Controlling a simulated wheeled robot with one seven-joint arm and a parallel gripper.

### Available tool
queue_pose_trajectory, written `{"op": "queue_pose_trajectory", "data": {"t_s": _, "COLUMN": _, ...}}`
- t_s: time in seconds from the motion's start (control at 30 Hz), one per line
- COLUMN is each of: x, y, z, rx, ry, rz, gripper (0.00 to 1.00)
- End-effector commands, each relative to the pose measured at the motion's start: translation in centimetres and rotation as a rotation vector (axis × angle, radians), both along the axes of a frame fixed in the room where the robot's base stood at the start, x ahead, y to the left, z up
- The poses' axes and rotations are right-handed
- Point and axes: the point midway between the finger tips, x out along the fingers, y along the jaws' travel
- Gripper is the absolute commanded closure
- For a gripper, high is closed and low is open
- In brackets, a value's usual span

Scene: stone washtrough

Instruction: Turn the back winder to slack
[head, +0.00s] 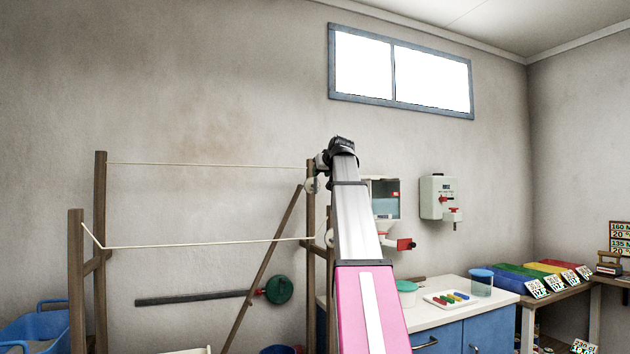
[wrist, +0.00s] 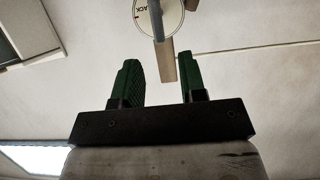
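The back winder (head: 311,185) is a pale disc on the far wooden post (head: 310,225), partly hidden by my arm in the head view. In the wrist view the winder's round white face (wrist: 173,20) is cut by the top edge, with a grey handle bar (wrist: 156,18) across it and letters reading "ACK". The back line (head: 210,164) runs from this post to the left and looks straight. My gripper (wrist: 158,60) has two green fingers spread apart with nothing between them. The winder is just beyond the fingertips, apart from them. The handle's full angle is hidden.
The front winder (head: 329,238) sits lower and nearer, and its line (head: 200,243) sags slightly. A diagonal wooden brace (head: 262,270) leans beside the posts. Wall dispensers (head: 438,197) and a counter (head: 450,308) are to the right of my arm.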

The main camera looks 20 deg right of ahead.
Motion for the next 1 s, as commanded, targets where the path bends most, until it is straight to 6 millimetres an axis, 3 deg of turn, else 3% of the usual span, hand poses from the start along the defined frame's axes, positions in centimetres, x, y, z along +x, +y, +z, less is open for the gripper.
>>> {"op": "queue_pose_trajectory", "data": {"t_s": 0.1, "x": 2.3, "y": 0.1, "z": -0.8, "rx": 0.0, "ry": 0.002, "rz": 0.001, "gripper": 0.62}}
{"op": "queue_pose_trajectory", "data": {"t_s": 0.33, "x": 5.1, "y": 0.2, "z": -2.0, "rx": 0.0, "ry": 0.001, "rz": 0.0, "gripper": 0.62}}
{"op": "queue_pose_trajectory", "data": {"t_s": 0.8, "x": 6.0, "y": 0.2, "z": -2.5, "rx": 0.0, "ry": 0.0, "rz": -0.001, "gripper": 0.62}}
{"op": "queue_pose_trajectory", "data": {"t_s": 0.9, "x": 6.0, "y": 0.2, "z": -2.5, "rx": 0.0, "ry": 0.0, "rz": 0.0, "gripper": 0.94}}
{"op": "queue_pose_trajectory", "data": {"t_s": 0.93, "x": 6.0, "y": 0.2, "z": -2.5, "rx": 0.0, "ry": 0.0, "rz": 0.0, "gripper": 1.0}}
{"op": "queue_pose_trajectory", "data": {"t_s": 1.0, "x": 6.0, "y": 0.2, "z": -2.5, "rx": 0.0, "ry": 0.0, "rz": 0.0, "gripper": 1.0}}
